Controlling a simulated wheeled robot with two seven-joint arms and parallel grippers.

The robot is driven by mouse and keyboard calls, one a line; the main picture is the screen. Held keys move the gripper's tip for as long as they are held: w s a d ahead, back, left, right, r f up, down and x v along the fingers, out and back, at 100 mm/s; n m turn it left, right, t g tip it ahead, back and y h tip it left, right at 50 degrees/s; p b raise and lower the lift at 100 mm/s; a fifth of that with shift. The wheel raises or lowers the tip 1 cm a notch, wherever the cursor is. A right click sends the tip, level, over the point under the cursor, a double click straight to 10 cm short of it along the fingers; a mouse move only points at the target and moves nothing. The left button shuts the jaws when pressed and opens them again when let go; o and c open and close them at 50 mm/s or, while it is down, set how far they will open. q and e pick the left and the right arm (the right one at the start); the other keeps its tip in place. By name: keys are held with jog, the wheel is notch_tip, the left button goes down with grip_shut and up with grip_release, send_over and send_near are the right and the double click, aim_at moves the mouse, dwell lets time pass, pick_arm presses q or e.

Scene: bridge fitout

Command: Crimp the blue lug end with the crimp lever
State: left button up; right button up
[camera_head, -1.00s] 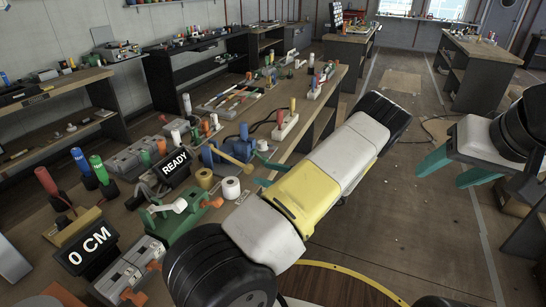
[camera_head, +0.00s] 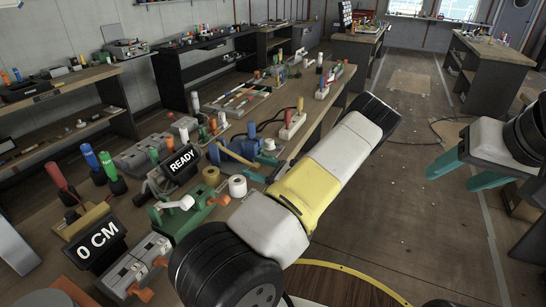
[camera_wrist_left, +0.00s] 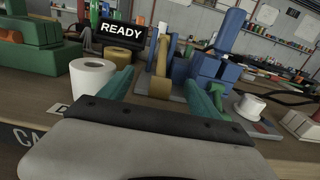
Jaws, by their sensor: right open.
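A blue crimping tool (camera_head: 236,150) stands on the bench, with a tan lever (camera_head: 234,157) running along its near side. My right gripper (camera_head: 468,170) is open and empty over the floor at right. I cannot pick out the blue lug end.
A white roll (camera_head: 237,186) and a tan roll (camera_head: 211,175) stand close to my left gripper. A white socket strip (camera_head: 292,125) lies behind. Open floor is at right.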

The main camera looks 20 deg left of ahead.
pick_arm(q)
grip_shut()
jog(key=shift+r, duration=0.15)
jog(key=shift+d+r+h, duration=0.15)
jog(key=shift+r+h, duration=0.25)
jog(key=shift+r, duration=0.1)
jog(key=r+h, duration=0.2)
jog(key=r, duration=0.1)
jog(key=r+h, duration=0.2)
jog(key=r, duration=0.1)
jog(key=a+r+h, duration=0.1)
jog(key=r+h, duration=0.1)
jog(key=r, duration=0.1)
jog(key=shift+r+g+h, duration=0.3)
jog(key=shift+r+h, duration=0.1)
jog(key=shift+w+a+r, duration=0.1)
jog(key=shift+a+r, duration=0.25)
jog(key=shift+r, duration=0.3)
jog(key=shift+a+r, duration=0.3)
jog(key=shift+r, duration=0.35)
